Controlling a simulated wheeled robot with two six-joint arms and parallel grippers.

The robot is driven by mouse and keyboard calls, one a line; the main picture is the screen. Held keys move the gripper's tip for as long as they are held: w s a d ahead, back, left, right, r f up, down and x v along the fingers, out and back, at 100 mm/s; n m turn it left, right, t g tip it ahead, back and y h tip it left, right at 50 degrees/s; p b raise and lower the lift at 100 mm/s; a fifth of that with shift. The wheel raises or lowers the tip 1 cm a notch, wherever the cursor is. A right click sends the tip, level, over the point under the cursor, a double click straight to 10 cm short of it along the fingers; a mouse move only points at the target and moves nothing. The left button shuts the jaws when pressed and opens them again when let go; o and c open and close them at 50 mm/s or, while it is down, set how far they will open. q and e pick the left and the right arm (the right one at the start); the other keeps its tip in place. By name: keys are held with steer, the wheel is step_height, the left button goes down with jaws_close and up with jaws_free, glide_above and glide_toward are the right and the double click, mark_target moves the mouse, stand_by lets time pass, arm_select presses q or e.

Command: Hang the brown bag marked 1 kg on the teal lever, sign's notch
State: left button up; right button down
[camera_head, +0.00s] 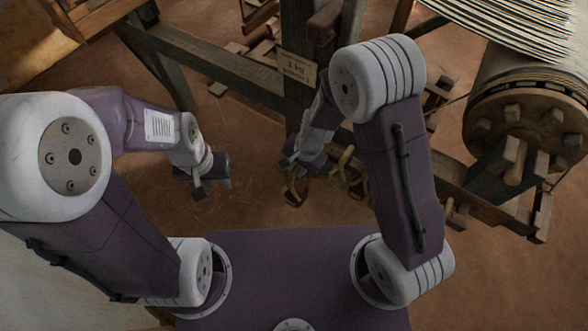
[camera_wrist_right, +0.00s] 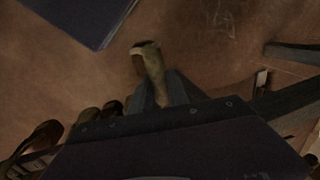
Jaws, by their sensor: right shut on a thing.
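My right gripper (camera_head: 298,164) is shut on a brown looped thing, probably the bag (camera_head: 294,191), which shows just below the fingers in the head view. In the right wrist view its tan upper part (camera_wrist_right: 151,70) stands up between the fingertips (camera_wrist_right: 160,92); no weight mark is readable on it. A cream sign (camera_head: 298,68) reading 1 kg is fixed to the dark post above the gripper. I cannot pick out the teal lever or its notch. My left gripper (camera_head: 208,184) hangs at left, away from the bag; its jaw opening is unclear.
Several brown looped things (camera_head: 349,172) are close to the right of my right gripper. They also show in the right wrist view (camera_wrist_right: 88,115). The dark post (camera_head: 297,30) and a beam (camera_head: 215,66) stand behind. A wooden toothed wheel (camera_head: 530,115) is at right. Floor between the grippers is clear.

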mark_target(287, 180)
steer(key=shift+s+a+b, duration=0.15)
steer(key=shift+s+a, duration=0.65)
steer(key=shift+s, duration=0.25)
steer(key=shift+s+a+b, duration=0.15)
steer(key=shift+s+a, duration=0.65)
steer(key=shift+s, duration=0.2)
steer(key=shift+s+a+r+p, duration=0.3)
steer(key=shift+s+a, duration=0.4)
steer(key=shift+s, duration=0.3)
steer(key=shift+s+a+r+p, duration=0.25)
steer(key=shift+s+a, duration=0.45)
steer(key=shift+s, duration=0.3)
